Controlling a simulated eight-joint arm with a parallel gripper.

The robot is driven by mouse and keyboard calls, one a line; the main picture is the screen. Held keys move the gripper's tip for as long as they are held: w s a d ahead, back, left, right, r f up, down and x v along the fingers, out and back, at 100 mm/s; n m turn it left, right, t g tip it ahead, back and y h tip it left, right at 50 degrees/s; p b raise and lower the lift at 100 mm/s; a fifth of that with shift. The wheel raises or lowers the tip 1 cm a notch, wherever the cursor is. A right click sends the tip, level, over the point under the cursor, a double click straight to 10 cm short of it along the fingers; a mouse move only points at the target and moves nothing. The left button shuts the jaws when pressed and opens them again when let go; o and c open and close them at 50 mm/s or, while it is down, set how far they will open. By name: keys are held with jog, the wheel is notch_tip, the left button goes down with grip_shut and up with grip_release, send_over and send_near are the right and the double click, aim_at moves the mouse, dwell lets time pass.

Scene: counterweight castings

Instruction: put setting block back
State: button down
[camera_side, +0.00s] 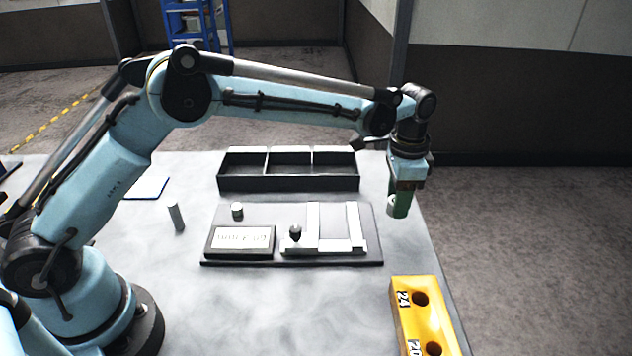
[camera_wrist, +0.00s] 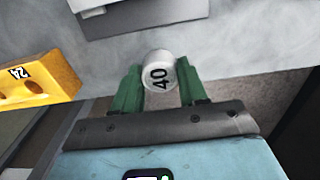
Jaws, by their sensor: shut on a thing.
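The setting block is a pale cylinder marked 40 (camera_wrist: 158,73), held between the two green fingers of my gripper (camera_wrist: 160,88) in the wrist view. In the side view my gripper (camera_side: 398,205) is in the air at the table's right side, beyond the yellow rack; only a bit of the pale block (camera_side: 391,203) shows at the green fingers. The yellow rack (camera_side: 405,327) lies at the front right, with holes labelled 24 and 20 that look empty; its near end is cut off. The rack (camera_wrist: 40,90) also shows at the left of the wrist view.
A dark fixture plate (camera_side: 292,262) with a pale U-shaped frame, a lettered plate and a small cylinder (camera_side: 237,210) lies mid-table. A dark three-compartment tray (camera_side: 288,184) stands behind it. Another grey cylinder (camera_side: 176,216) stands left. The table's right edge is close to my gripper.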

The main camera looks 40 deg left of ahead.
jog(key=shift+w+a+f, duration=0.15)
jog(key=shift+f, duration=1.95)
jog(key=shift+f, duration=0.15)
jog(key=c, duration=0.6)
grip_release()
